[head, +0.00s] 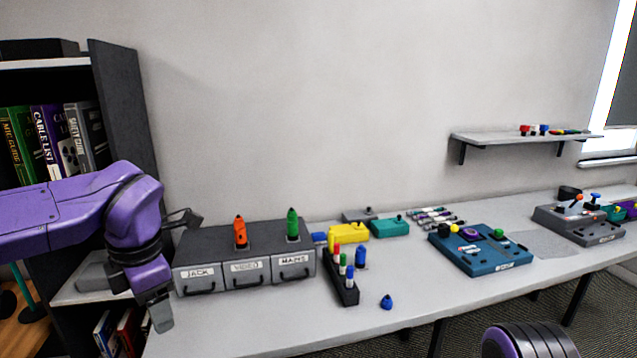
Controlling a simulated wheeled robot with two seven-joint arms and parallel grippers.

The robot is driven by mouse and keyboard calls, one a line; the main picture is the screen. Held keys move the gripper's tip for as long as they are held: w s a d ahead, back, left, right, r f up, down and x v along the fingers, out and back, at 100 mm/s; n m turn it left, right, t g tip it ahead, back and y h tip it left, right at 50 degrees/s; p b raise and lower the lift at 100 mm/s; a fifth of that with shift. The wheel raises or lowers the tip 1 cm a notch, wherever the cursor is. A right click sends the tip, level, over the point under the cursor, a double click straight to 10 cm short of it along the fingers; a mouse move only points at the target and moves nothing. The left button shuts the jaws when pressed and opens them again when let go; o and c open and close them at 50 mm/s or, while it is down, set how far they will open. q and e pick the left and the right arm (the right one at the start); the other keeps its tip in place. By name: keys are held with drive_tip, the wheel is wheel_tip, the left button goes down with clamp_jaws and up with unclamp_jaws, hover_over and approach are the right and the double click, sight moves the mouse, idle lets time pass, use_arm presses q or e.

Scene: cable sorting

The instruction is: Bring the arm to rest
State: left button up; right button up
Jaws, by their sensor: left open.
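My left arm comes in from the left, and its purple wrist bends down beside the left end of the table. My left gripper (166,272) is open, with nothing seen between its fingers. It is left of the grey drawer box (243,275), whose drawers are labelled JACK, VIDEO and MAINS. An orange connector (240,232) and a green connector (292,224) stand upright on top of the box. The gap between gripper and box is hard to judge. My right gripper is not in view; a rounded purple and black part of me shows at the bottom right.
A dark bookshelf (122,110) stands behind my left arm. The table (250,332) carries a black rack (341,283) with colored plugs, a loose blue plug (386,302), a blue panel (480,250) and a grey panel (580,225). A wall shelf (520,138) hangs at the right.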

use_arm(q)
drive_tip(key=w+a+f+m+t+y, duration=0.1)
drive_tip(key=w+a+f+t+y, duration=0.35)
drive_tip(key=a+f, duration=0.2)
drive_tip(key=s+d+f+m+t, duration=0.15)
drive_tip(key=f+m, duration=0.35)
drive_tip(key=f, duration=0.6)
drive_tip(key=s+d+f+m+t, duration=0.1)
drive_tip(key=s+f+m, duration=0.1)
drive_tip(key=f+m, duration=0.6)
drive_tip(key=s+f+m+g+h, duration=0.1)
drive_tip(key=s+f+m+g, duration=0.1)
drive_tip(key=s+f, duration=0.7)
drive_tip(key=s+f+m+g+h, duration=0.1)
drive_tip(key=s+f+m+g, duration=0.2)
drive_tip(key=s+f, duration=0.6)
drive_tip(key=s+m, duration=0.1)
drive_tip(key=s, duration=0.5)
drive_tip(key=shift+s+a+f, duration=0.3)
drive_tip(key=shift+s+f, duration=0.05)
drive_tip(key=shift+s, duration=0.05)
